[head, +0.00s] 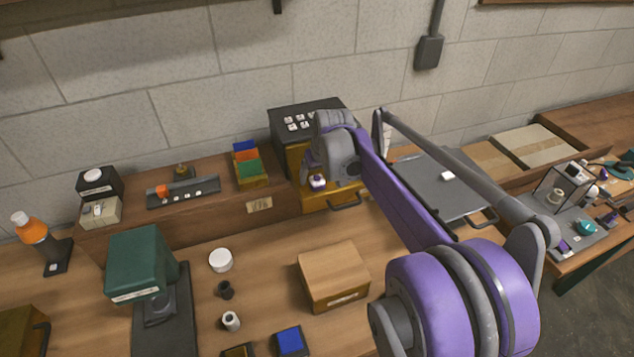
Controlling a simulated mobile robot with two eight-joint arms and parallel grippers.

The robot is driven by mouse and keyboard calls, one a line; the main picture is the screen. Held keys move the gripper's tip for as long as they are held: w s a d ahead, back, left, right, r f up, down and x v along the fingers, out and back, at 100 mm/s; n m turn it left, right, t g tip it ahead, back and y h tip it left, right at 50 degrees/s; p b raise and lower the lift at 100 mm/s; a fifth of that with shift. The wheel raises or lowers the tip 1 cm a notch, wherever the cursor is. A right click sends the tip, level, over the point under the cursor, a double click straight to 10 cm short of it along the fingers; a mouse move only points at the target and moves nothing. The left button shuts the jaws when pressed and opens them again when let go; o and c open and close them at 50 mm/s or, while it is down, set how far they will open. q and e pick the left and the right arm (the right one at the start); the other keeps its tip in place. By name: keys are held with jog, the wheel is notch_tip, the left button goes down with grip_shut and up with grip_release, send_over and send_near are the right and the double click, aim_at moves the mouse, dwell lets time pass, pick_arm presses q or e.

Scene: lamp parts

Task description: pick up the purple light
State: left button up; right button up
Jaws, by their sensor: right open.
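My right arm, purple and grey, reaches in from the lower right across the bench. Its grey gripper (325,178) is open in front of a yellow cabinet with a black top. A small light (318,182), white with purple, shows at the gripper's fingers. The gripper and arm hide part of the area around it, and I cannot tell whether the fingers touch it. My left gripper is not in view.
The yellow cabinet (313,198) stands against the block wall. A wooden box (334,277), a green lamp-like block (138,262) and a white round lid (220,260) stand on the bench. A grey tray (440,187) lies right of the arm. Small parts crowd the far right.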

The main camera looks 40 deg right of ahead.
aim_at(318, 178)
jog(key=shift+w+d+f, duration=0.1)
jog(key=shift+w+f, duration=0.2)
jog(key=shift+f, duration=0.35)
grip_shut()
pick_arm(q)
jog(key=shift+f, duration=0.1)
pick_arm(e)
jog(key=shift+s+r, duration=0.1)
jog(key=shift+s+r, duration=0.35)
jog(key=shift+r, duration=0.1)
notch_tip(318, 178, up, 6)
jog(key=shift+r, duration=0.1)
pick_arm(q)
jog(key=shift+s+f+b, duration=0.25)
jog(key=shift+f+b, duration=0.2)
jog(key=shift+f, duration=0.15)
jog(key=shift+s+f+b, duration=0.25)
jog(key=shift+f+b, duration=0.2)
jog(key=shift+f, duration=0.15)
pick_arm(e)
jog(key=s+a, duration=0.3)
jog(key=s, duration=0.6)
jog(key=s+a, duration=0.3)
jog(key=s, duration=0.6)
jog(key=shift+s, duration=0.15)
